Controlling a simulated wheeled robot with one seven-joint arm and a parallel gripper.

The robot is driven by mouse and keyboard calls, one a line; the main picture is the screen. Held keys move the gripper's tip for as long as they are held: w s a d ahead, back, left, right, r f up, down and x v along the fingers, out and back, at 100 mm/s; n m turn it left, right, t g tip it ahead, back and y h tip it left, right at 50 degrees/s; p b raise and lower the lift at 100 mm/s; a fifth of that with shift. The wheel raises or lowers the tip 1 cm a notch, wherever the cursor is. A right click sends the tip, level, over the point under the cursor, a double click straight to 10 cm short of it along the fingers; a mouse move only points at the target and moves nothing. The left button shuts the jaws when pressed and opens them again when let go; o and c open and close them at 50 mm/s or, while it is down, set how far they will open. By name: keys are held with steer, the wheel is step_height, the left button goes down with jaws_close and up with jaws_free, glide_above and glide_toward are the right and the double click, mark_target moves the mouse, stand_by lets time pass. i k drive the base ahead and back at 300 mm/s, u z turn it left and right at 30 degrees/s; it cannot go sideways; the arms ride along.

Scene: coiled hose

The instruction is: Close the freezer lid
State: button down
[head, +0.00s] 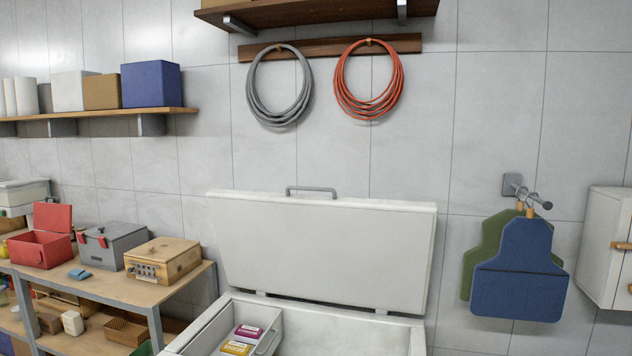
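The white freezer lid (320,250) stands open in the head view, raised nearly upright behind the freezer. A grey handle (311,189) sits on its top edge. The white chest freezer (207,327) is below it, with its upper part in view and its lower part cut off by the frame. Inside at the left hangs a white basket holding a magenta packet (249,331) and a yellow packet (237,348). My gripper is not in view.
A workbench (118,285) with a red box (40,248), a grey toolbox (110,245) and a wooden box (162,260) stands left of the freezer. Coiled hoses hang above the lid. Aprons (520,270) hang to the right, beside a white cabinet (604,245).

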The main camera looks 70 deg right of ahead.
mark_target(377, 254)
steer(key=z, duration=0.5)
steer(key=i, duration=0.85)
steer(key=z, duration=0.8)
